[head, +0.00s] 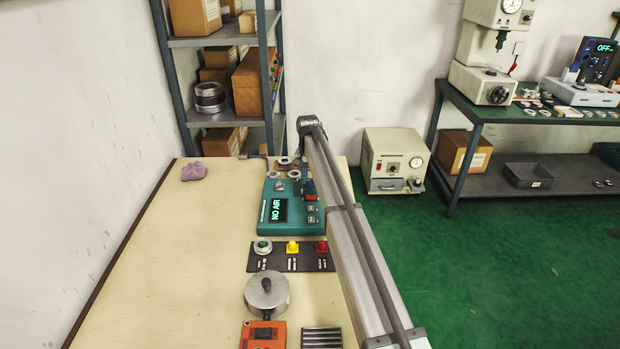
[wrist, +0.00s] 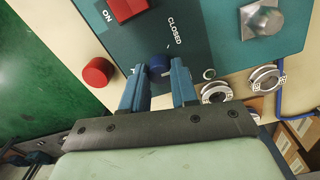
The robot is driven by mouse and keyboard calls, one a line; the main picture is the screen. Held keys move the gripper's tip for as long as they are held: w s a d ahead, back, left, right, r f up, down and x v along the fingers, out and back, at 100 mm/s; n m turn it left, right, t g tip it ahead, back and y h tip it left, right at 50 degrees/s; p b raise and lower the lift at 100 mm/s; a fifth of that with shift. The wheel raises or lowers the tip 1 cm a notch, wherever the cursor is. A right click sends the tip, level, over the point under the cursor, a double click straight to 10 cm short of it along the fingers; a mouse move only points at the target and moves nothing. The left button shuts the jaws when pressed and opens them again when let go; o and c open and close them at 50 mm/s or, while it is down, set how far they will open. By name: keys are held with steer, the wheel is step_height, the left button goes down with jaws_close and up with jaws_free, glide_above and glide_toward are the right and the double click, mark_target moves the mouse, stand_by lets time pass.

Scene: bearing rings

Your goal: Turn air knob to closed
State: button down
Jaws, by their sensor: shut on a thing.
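The air knob (wrist: 158,64) is a blue knob on the teal unit (wrist: 205,35), under the printed word CLOSED in the wrist view. My gripper (wrist: 159,75) is shut on it, one blue finger on each side. The knob's pointer cannot be made out clearly. In the head view the teal unit (head: 270,228) stands on the bench and its display (head: 279,210) reads NO AIR. My gripper (head: 307,182) is at its back right corner, partly hidden by my arm.
A red switch (wrist: 125,8) marked ON and a red round knob (wrist: 97,72) are near the fingers. Metal rings (wrist: 215,92) lie beside the unit. A black panel with coloured buttons (head: 291,261) and a lidded pot (head: 266,293) stand nearer. The bench's left part is mostly clear.

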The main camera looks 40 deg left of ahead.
mark_target(309, 181)
steer(key=n, duration=0.4)
steer(key=shift+n, duration=0.3)
steer(key=n, duration=0.4)
steer(key=shift+n, duration=0.3)
steer(key=c, duration=0.9)
jaws_free()
steer(key=shift+o, duration=0.2)
step_height(309, 181, up, 14)
steer(key=shift+s, duration=0.25)
